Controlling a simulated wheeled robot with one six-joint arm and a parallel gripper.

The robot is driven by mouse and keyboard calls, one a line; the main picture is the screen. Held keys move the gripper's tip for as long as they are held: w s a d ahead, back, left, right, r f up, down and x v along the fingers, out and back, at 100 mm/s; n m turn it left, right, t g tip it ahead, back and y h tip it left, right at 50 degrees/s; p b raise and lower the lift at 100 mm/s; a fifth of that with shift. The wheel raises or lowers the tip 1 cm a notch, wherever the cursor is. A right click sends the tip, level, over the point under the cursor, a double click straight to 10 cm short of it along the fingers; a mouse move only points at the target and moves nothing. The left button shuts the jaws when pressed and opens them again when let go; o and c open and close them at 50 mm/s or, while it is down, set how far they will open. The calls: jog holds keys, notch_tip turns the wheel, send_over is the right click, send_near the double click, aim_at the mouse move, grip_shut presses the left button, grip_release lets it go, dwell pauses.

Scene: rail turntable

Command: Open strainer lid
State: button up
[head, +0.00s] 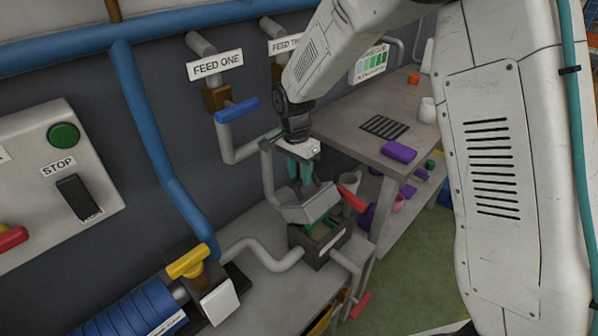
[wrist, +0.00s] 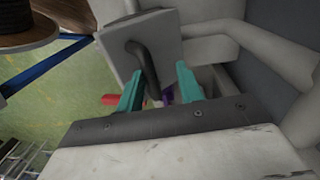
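The strainer is a dark box (head: 318,247) with green inside, on the grey bench. Its grey lid (head: 308,204) is tilted up, with the green interior showing below its edge. In the wrist view the lid (wrist: 135,42) is a pale plate carrying a dark bent handle (wrist: 147,68). My gripper (head: 300,180) points down just above the lid. In the wrist view its teal fingers (wrist: 158,88) are apart, with the handle's lower end appearing between them and gaps visible on both sides. Whether a finger touches the handle is unclear.
Grey pipes (head: 258,252) flank the strainer. A red handle (head: 351,199) is close on its right, and a blue valve handle (head: 237,110) is above left. A yellow valve handle (head: 188,262) is at lower left. A table (head: 345,133) with a purple block (head: 399,151) stands behind right.

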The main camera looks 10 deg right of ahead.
jog(key=shift+r, duration=0.15)
jog(key=shift+r, duration=0.4)
jog(key=s+d+r, duration=0.1)
jog(key=s+r, duration=0.1)
jog(key=s, duration=0.6)
jog(key=s+d+r, duration=0.1)
jog(key=s+r, duration=0.1)
jog(key=s, duration=0.5)
jog(key=shift+s+d, duration=0.25)
jog(key=shift+s, duration=0.15)
